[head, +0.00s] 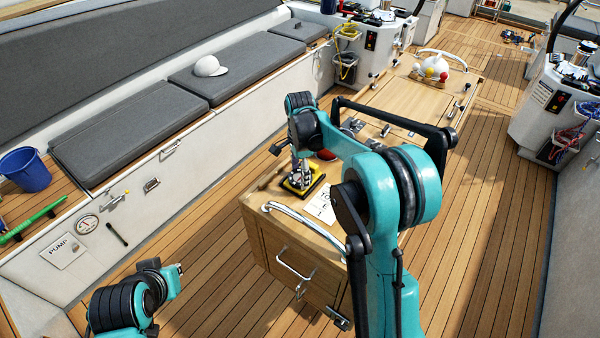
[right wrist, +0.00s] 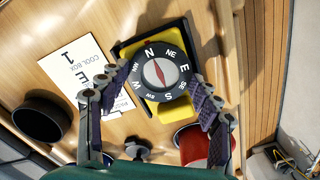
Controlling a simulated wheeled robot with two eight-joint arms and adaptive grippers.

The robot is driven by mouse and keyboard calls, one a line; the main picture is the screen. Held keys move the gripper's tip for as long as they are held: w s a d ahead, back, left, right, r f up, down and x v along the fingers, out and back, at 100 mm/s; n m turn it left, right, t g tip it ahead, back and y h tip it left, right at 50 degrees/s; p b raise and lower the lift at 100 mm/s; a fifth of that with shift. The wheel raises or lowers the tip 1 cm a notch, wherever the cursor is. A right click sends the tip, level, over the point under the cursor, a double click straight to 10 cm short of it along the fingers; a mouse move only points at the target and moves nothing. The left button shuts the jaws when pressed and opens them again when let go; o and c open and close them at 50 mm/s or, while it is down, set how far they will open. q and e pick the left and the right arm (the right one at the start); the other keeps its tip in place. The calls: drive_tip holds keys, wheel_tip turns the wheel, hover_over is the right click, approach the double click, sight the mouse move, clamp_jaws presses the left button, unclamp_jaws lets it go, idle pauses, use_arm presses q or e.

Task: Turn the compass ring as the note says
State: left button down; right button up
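The compass (right wrist: 158,72) has a dark ring with white letters and a red needle on a pale dial. It sits on a yellow and black base, which shows in the head view (head: 303,184). N is at the top of the ring, slightly left, in the right wrist view; E is at the right. My right gripper (right wrist: 158,88) is over it, its fingers apart on either side of the ring; I cannot tell whether they touch it. The note (right wrist: 84,68) lies left of the compass, showing "COOL BOX", "1" and a large "E", partly hidden by a finger.
A red container (right wrist: 207,147) and a dark round cup (right wrist: 42,115) stand near the compass. The wooden cabinet (head: 275,245) has a curved metal rail (head: 305,222) at its near edge. A bench with grey cushions (head: 130,135) runs along the left. Deck on the right is open.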

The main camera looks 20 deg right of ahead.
drive_tip(key=shift+n, duration=0.3)
drive_tip(key=n, duration=0.2)
drive_tip(key=shift+n+p, duration=0.3)
drive_tip(key=shift+n, duration=0.1)
drive_tip(key=n, duration=0.3)
drive_tip(key=shift+n, duration=0.4)
drive_tip(key=n+p, duration=0.1)
drive_tip(key=n, duration=0.3)
drive_tip(key=shift+n, duration=1.7)
